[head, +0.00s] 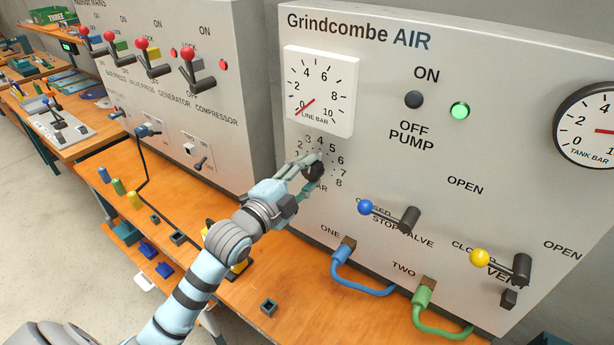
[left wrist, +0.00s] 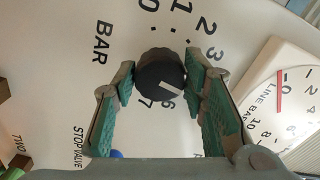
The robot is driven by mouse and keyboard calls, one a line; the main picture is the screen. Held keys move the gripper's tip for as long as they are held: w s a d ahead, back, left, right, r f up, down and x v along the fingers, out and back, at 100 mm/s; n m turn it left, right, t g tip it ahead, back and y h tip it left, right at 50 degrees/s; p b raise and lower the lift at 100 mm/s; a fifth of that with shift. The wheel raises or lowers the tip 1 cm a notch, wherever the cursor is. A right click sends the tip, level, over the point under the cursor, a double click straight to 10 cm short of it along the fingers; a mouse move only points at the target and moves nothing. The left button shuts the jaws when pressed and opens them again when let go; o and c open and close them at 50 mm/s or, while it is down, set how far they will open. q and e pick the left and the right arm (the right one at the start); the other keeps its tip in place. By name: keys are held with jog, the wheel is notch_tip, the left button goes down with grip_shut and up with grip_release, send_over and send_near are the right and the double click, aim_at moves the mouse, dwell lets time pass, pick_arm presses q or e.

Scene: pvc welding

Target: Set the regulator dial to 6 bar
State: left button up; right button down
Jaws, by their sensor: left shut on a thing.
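The regulator dial is a black round knob (left wrist: 161,76) with a white pointer mark, set in a ring of printed numbers. In the left wrist view the mark lies on the side of the knob near the printed 6; the exact reading is hard to tell. My left gripper (head: 312,168) is at the panel with its two green-padded fingers (left wrist: 160,84) on either side of the knob, shut on it. In the head view the fingers partly hide the knob and its number ring. The line gauge (head: 319,90) has its red needle near 0. My right gripper is not in view.
A stop valve lever with a blue ball (head: 365,207) and a vent lever with a yellow ball (head: 479,258) stick out right of the dial. A blue hose (head: 362,277) and a green hose (head: 438,320) sit below. The tank gauge (head: 590,127) is at far right. The pump lamp (head: 459,111) glows green.

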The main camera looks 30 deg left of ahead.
pick_arm(q)
jog(key=m+b, duration=0.1)
jog(key=m, duration=0.4)
jog(key=shift+m, duration=0.3)
jog(key=shift+r+m+b, duration=0.15)
jog(key=shift+m+b, duration=0.3)
jog(key=shift+m, duration=1.65)
jog(key=o, duration=1.2)
jog(key=shift+c, duration=0.2)
jog(key=s+a, duration=0.1)
jog(key=s, duration=0.6)
jog(key=shift+s, duration=0.25)
jog(key=shift+w, duration=0.1)
